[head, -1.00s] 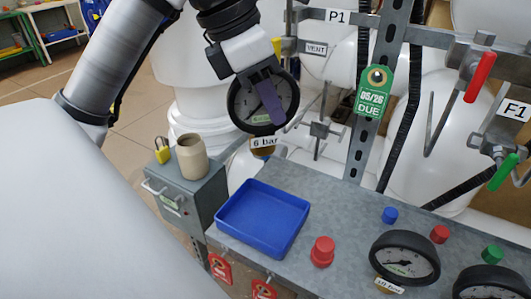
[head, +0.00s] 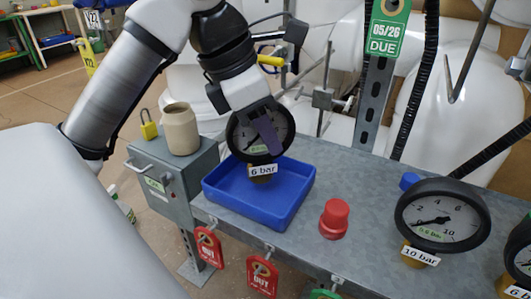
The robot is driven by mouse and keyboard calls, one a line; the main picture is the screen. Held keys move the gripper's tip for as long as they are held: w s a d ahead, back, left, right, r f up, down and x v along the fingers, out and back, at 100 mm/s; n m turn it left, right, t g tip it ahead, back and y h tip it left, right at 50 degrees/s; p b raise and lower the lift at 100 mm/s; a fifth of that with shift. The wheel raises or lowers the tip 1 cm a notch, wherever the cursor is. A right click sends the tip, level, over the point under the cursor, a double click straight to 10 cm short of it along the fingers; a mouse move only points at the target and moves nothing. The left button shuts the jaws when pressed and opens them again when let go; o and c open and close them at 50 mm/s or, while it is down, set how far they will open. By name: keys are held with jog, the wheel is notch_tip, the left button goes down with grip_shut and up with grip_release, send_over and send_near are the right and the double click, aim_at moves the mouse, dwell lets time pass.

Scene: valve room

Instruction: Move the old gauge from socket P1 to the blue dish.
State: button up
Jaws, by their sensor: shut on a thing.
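The old gauge (head: 283,128) has a black rim, a dial, a white "6 bar" label and a brass stem. My gripper (head: 265,132) is shut on it from above, with a dark finger across the dial. The gauge is upright over the blue dish (head: 293,211), its stem overlapping the dish's interior. I cannot tell whether the stem touches the dish floor. The dish holds nothing else that I can see. Socket P1 and its label are not in view.
A red cap (head: 334,219) and a "10 bar" gauge (head: 443,214) stand right of the dish on the grey bench. A beige jar (head: 181,129) and yellow padlock (head: 148,126) sit on the grey box (head: 172,170) to the left. Red tags (head: 262,277) hang at the front edge.

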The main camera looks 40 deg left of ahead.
aim_at(232, 113)
jog(key=shift+f+b, duration=0.55)
jog(key=shift+f, duration=0.7)
jog(key=shift+f, duration=0.1)
jog(key=shift+f, duration=0.15)
jog(key=o, duration=0.9)
jog(key=shift+s+a+r, duration=0.1)
jog(key=shift+r, duration=0.5)
jog(key=p+v, duration=0.4)
jog(key=v, duration=0.7)
jog(key=shift+a+r, duration=0.1)
